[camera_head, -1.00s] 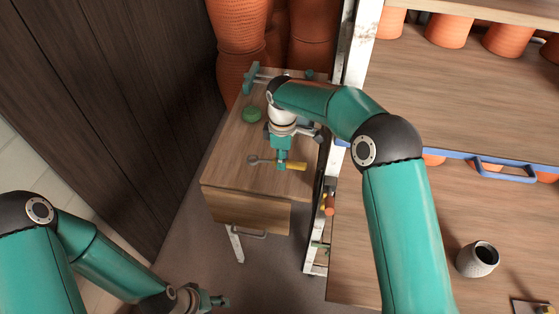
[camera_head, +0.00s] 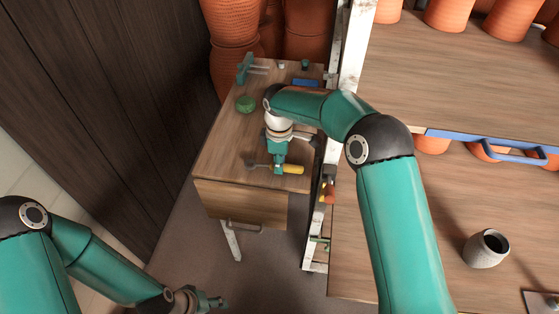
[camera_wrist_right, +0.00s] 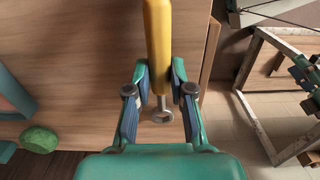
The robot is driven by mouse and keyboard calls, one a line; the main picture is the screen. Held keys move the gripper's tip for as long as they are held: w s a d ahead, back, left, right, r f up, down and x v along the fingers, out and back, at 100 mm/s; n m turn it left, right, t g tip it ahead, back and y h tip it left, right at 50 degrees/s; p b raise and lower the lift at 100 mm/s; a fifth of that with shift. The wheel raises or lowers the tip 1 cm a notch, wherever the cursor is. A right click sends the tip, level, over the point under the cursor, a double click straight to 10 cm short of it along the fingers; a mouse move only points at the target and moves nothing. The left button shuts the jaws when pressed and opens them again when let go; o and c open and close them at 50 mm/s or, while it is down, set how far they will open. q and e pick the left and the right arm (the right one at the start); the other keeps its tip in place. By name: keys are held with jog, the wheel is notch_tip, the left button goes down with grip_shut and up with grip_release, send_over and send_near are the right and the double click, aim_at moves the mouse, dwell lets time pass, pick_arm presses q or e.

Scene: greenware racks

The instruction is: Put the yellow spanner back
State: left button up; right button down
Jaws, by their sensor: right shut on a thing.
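The yellow spanner has a yellow handle (camera_head: 293,169) and a grey ring-shaped metal head. It shows at the front of the small wooden table (camera_head: 225,150) in the head view. My right gripper (camera_head: 279,168) points down and is shut on the spanner. In the right wrist view the handle (camera_wrist_right: 158,45) passes between the fingertips (camera_wrist_right: 160,75), with the metal head on the near side. Whether the spanner touches the table or is just above it, I cannot tell. My left gripper (camera_head: 212,301) is small at the bottom of the head view, apart from the table; its opening is unclear.
A green lump (camera_head: 245,104) and a teal clamp-like tool (camera_head: 244,68) are on the table, with a blue object (camera_head: 306,83) behind. A pale rack post (camera_head: 350,50) stands right of the table, with small coloured tools (camera_head: 328,190) beside it. A grey cup (camera_head: 486,248) stands on the right shelf.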

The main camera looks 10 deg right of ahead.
jog(key=shift+f+b, duration=0.3)
jog(key=shift+f, duration=0.2)
dwell(0.4)
jog(key=c, duration=0.9)
grip_release()
jog(key=shift+c, duration=0.2)
jog(key=shift+o, duration=0.4)
jog(key=o, duration=0.4)
jog(key=shift+r, duration=0.1)
jog(key=shift+r+b, duration=0.35)
jog(key=shift+r, duration=2.45)
